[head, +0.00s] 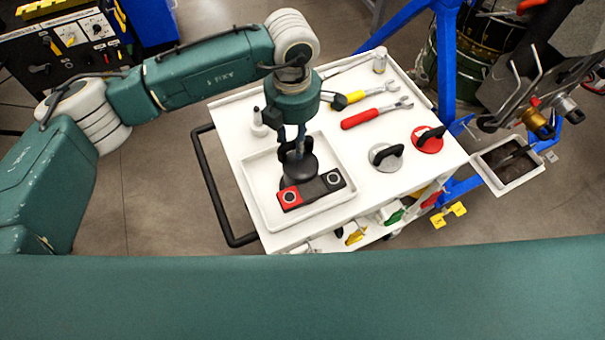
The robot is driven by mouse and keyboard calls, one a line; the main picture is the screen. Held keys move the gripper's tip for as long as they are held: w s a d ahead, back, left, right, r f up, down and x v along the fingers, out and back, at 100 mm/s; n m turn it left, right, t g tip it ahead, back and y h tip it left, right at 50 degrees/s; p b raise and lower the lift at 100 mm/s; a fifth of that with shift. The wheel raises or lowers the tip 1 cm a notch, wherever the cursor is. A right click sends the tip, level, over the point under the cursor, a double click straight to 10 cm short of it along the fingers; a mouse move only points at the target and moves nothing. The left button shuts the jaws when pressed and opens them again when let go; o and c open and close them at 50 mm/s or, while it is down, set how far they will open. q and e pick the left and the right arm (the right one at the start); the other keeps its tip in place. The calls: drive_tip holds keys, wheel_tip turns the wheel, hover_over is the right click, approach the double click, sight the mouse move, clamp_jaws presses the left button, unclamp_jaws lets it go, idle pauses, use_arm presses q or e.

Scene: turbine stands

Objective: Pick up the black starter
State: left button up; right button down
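The black starter (301,170) looks like a dark round disc with a raised middle. It shows over the white tray (256,200) on the cart, just behind a red and black block (311,191). My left gripper (293,148) points straight down over the tray, right at the top of the black starter. Its dark fingers merge with the starter's top, so I cannot tell whether they are closed on it. I cannot tell whether the starter rests on the tray or hangs just above it. My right gripper is not in view.
A grey disc (378,160) and a red disc (424,145), both with black handles, sit on the cart top (350,222) at the right. A red-handled wrench (362,119) and a yellow-handled one (352,98) lie behind. A blue stand (446,60) rises beyond the cart.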

use_arm(q)
clamp_jaws()
drive_tip(key=shift+w+r, duration=0.1)
drive_tip(key=shift+r, duration=0.05)
drive_tip(key=shift+r+b, duration=0.3)
drive_tip(key=shift+r, duration=0.35)
wheel_tip(320, 180, up, 19)
drive_tip(key=b, duration=0.5)
drive_tip(key=shift+f, duration=0.15)
